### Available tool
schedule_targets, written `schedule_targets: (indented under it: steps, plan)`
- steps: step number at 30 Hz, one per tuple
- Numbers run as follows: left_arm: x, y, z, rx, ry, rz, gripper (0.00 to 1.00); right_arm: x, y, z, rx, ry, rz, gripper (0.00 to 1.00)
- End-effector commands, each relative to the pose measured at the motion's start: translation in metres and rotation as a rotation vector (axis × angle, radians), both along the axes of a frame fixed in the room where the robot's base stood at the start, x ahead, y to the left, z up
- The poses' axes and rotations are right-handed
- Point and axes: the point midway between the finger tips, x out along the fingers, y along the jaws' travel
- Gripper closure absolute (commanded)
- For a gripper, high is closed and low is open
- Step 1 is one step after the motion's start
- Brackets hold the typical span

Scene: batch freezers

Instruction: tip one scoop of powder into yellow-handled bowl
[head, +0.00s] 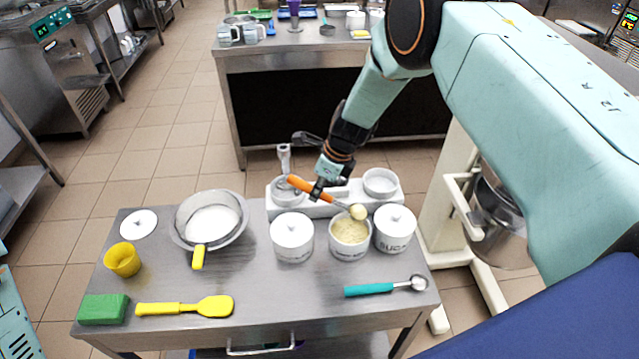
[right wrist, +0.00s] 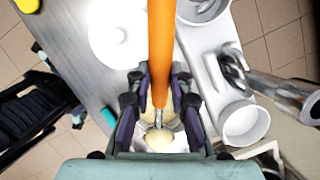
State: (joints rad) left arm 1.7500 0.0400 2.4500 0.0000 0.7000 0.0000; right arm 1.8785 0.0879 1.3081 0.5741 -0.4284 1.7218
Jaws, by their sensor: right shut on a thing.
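My right gripper (head: 318,188) is shut on the orange handle of a scoop (head: 301,184). In the right wrist view the orange handle (right wrist: 161,50) runs between the fingers (right wrist: 160,100). The scoop's head, heaped with pale yellow powder, is at the mouth of an open white canister (head: 350,252) of the same powder; I cannot tell whether they touch. The yellow-handled bowl (head: 178,234) is a metal bowl to the left on the table, its yellow handle toward me and its inside pale. My left gripper is not in view.
Lidded white canisters (head: 292,242) (head: 395,236) flank the open one. A white stand (head: 325,209) with cups is behind. A teal-handled scoop (head: 370,290), yellow spatula (head: 190,307), green sponge (head: 104,309), yellow cup (head: 122,260) and white lid (head: 138,223) lie around. The table's front middle is clear.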

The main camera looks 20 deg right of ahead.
Motion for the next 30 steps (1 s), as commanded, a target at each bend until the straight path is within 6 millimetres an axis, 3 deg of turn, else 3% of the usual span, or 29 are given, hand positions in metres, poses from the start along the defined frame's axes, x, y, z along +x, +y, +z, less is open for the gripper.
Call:
schedule_targets:
  steps: [11,30]
  plan:
    - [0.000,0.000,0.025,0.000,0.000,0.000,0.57,0.001,0.003,0.003,-0.036,0.030,0.000,1.00]
    - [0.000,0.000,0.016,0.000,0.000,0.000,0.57,0.007,0.010,0.002,-0.118,0.106,0.000,1.00]
